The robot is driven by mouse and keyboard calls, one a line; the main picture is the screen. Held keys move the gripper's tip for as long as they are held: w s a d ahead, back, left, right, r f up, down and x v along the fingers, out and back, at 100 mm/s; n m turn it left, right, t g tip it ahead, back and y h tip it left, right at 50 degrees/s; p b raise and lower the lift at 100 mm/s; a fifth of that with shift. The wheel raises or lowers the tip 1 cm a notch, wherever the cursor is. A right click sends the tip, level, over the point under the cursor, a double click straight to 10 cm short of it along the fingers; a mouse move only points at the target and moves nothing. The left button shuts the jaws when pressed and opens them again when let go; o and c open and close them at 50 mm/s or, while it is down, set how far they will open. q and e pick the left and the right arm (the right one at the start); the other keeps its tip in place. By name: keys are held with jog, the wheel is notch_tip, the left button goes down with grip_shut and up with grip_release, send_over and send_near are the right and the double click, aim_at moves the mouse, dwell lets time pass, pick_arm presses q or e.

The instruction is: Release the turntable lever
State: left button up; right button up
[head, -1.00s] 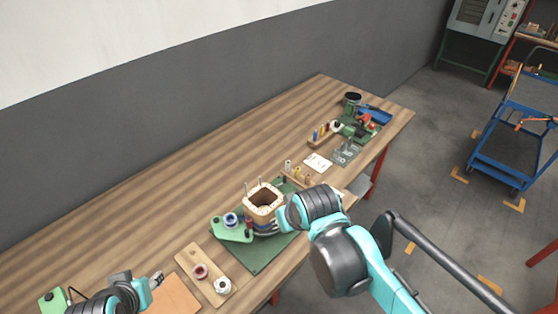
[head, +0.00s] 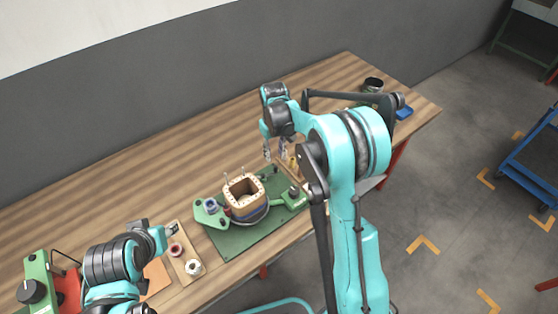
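The turntable carries a square wooden coil former (head: 244,189) with upright pins and dark windings around its lower part. It stands on a green base plate (head: 238,242). Green arms with knobs flank it, one on the left (head: 208,214) and one on the right (head: 294,198). I cannot tell which part is the lever. My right gripper (head: 275,152) points down above the table behind the turntable, apart from it. Its fingers look spread, with nothing seen between them. My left gripper (head: 170,232) is low at the left, by the wooden spool board; its fingertips are too small to judge.
The spool board (head: 184,252) holds a red spool (head: 175,250) and a white spool (head: 194,267). A green device with a black knob (head: 32,291) is at the lower left. A dark pot (head: 373,85) and a blue tray (head: 403,112) stand at the far right. The table's back is clear.

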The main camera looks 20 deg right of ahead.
jog(key=b, duration=0.2)
send_over(275, 176)
notch_tip(275, 176, down, 8)
jog(key=shift+w+r, duration=0.1)
jog(key=shift+r, duration=0.05)
grip_shut()
